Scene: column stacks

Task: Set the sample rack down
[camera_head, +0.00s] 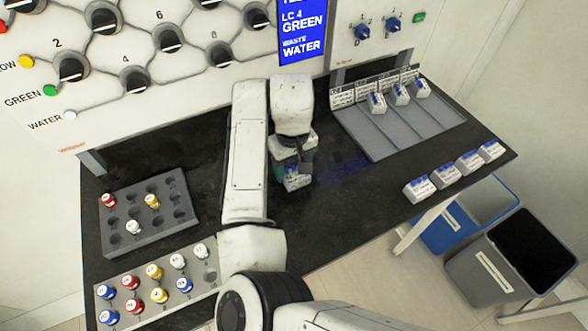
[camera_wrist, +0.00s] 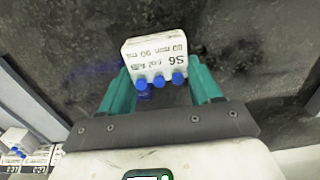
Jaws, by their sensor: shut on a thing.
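The sample rack is a small white block marked S6 with three blue caps. It shows in the wrist view (camera_wrist: 154,50) between the teal fingers of my gripper (camera_wrist: 162,84), which is shut on it. In the head view my gripper (camera_head: 295,168) points down over the black bench, right of my arm link. The rack (camera_head: 297,182) is mostly hidden there by my gripper. I cannot tell whether its underside touches the bench.
Several similar white blocks (camera_head: 420,188) line the right bench edge. A grey slotted tray (camera_head: 385,146) holds more at the back right. Grey vial racks (camera_head: 172,222) stand at the left. Bins (camera_head: 522,252) stand beyond the right edge. Black bench (camera_head: 350,195) is clear right of my gripper.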

